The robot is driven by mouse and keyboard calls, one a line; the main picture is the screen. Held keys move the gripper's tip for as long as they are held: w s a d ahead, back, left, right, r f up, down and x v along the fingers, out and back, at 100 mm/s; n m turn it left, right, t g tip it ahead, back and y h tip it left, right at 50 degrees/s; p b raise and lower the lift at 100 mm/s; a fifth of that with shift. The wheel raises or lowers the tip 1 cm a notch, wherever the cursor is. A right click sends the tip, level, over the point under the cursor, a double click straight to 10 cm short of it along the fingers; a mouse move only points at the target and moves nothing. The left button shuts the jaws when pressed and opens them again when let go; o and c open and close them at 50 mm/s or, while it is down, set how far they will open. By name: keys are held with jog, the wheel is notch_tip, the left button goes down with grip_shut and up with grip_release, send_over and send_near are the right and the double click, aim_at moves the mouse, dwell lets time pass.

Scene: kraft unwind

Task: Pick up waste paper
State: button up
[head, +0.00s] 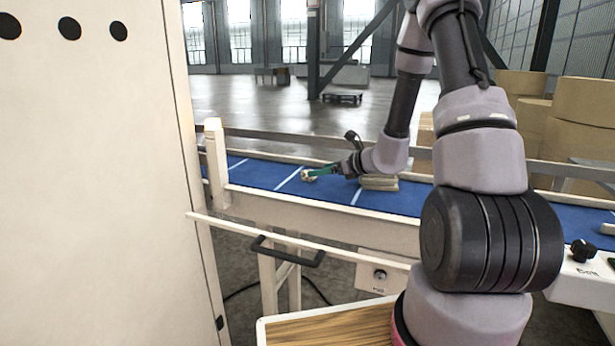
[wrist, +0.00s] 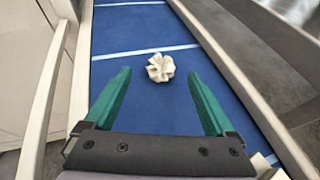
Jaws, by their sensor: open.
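In the head view my gripper (head: 318,174) reaches low over the belt from the right. I cannot tell whether a finger touches the paper.
The blue belt (head: 262,173) has raised pale side rails (head: 320,218). A flat stack (head: 380,183) lies on the belt right of the paper. A tall cream cabinet (head: 95,180) stands at left. Large brown rolls (head: 580,104) stand behind at right.

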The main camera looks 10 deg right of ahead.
jog(key=x, duration=0.7)
jog(key=shift+w, duration=0.15)
jog(key=c, duration=1.3)
jog(key=shift+c, duration=0.3)
